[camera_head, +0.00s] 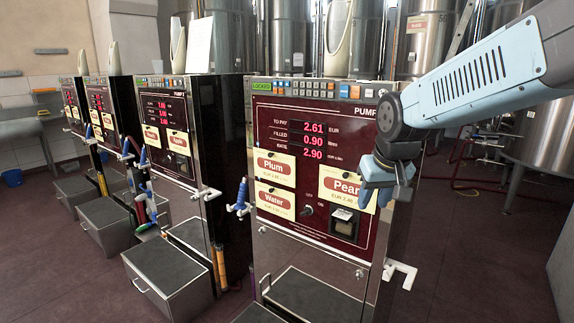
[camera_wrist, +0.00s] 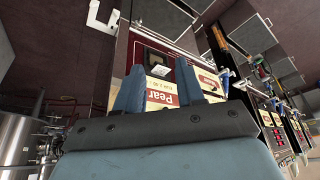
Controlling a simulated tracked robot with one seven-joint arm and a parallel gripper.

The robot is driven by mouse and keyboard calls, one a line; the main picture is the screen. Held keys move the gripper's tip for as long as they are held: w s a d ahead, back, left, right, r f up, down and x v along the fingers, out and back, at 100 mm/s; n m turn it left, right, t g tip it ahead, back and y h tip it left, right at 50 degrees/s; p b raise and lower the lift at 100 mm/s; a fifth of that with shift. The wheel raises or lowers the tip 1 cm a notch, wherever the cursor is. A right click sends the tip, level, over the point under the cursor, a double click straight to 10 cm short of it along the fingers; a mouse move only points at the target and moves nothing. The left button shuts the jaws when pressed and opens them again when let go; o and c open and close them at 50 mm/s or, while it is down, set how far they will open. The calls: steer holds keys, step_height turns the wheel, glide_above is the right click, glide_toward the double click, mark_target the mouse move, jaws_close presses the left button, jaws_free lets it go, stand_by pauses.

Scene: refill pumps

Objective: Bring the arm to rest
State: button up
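My arm (camera_head: 480,82) reaches in from the right in the head view, bent downward at its end. My gripper (camera_head: 376,198) hangs in front of the right side of the nearest pump's panel, beside the Pear label (camera_head: 345,188). In the wrist view my gripper (camera_wrist: 160,88) shows two blue-grey fingers spread apart, with nothing between them that I can see held. The nearest pump (camera_head: 265,132) has a dark red panel with lit figures 2.61, 0.90 and 2.90. Whether the fingers touch the panel cannot be told.
A white hook (camera_head: 401,273) juts from the pump's right side, below my gripper. A blue nozzle (camera_head: 241,198) hangs at its left. Several more pumps stand to the left, with metal boxes (camera_head: 168,275) before them. Steel tanks stand behind. Open floor (camera_head: 480,250) lies at right.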

steer(key=s+d+r, duration=0.1)
steer(key=s+d, duration=0.1)
steer(key=s, duration=0.5)
steer(key=s+d+r+m+t, duration=0.1)
steer(key=s+d, duration=0.1)
steer(key=s, duration=0.5)
steer(key=shift+d+r+h, duration=0.3)
steer(key=shift+d+r, duration=0.05)
steer(key=shift+d, duration=0.05)
